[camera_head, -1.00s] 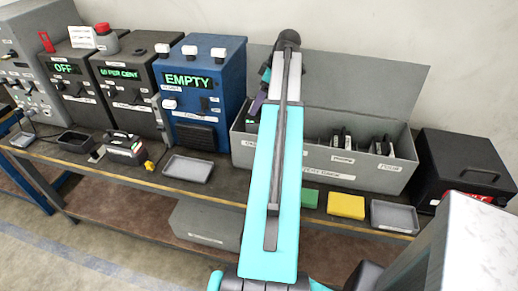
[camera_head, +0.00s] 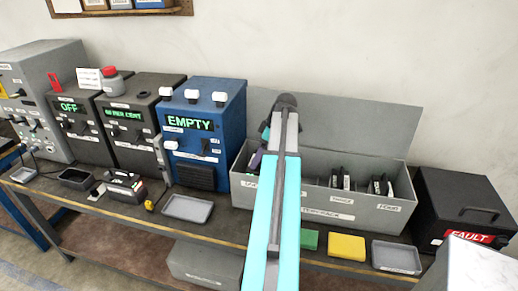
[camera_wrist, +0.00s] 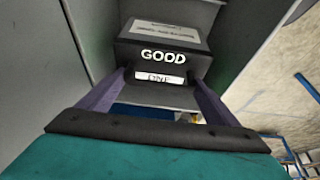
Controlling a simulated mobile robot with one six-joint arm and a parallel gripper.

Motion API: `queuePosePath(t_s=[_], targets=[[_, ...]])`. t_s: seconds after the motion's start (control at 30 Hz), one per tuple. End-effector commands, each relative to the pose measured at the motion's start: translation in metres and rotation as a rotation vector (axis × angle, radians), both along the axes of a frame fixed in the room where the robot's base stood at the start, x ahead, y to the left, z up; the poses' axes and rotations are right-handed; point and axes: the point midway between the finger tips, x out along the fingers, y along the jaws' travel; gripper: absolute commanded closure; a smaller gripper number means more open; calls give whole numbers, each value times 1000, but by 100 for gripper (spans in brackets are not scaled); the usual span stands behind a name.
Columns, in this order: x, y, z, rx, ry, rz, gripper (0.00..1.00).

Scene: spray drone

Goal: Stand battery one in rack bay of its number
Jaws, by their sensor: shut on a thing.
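Battery one (camera_wrist: 163,50) shows in the wrist view as a dark block marked GOOD, with a white label that reads ONE. My gripper (camera_wrist: 160,78) has its two purple fingers on either side of it and is shut on it. In the head view my gripper (camera_head: 257,160) is at the left end of the long grey rack (camera_head: 345,207), mostly hidden behind my arm. The battery is hidden there, and I cannot tell how far it is inside a bay. Dark batteries (camera_head: 340,178) stand in the bays labelled THREE and FOUR.
A blue machine reading EMPTY (camera_head: 203,130) stands just left of the rack. A black FAULT box (camera_head: 465,205) stands to its right. Green (camera_head: 309,240) and yellow (camera_head: 346,247) blocks and a grey tray (camera_head: 396,257) line the bench front. Grey walls flank my gripper in the wrist view.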

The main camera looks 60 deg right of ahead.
Motion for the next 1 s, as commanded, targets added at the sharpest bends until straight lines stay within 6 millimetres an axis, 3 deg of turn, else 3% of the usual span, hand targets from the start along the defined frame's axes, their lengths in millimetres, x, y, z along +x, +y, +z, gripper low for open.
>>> queuePosePath(t_s=[0.53, 1.0], targets=[[1, 0, -2, -1, -4, 0, 78], [1, 0, -32, 0, -3, 0, 78]])
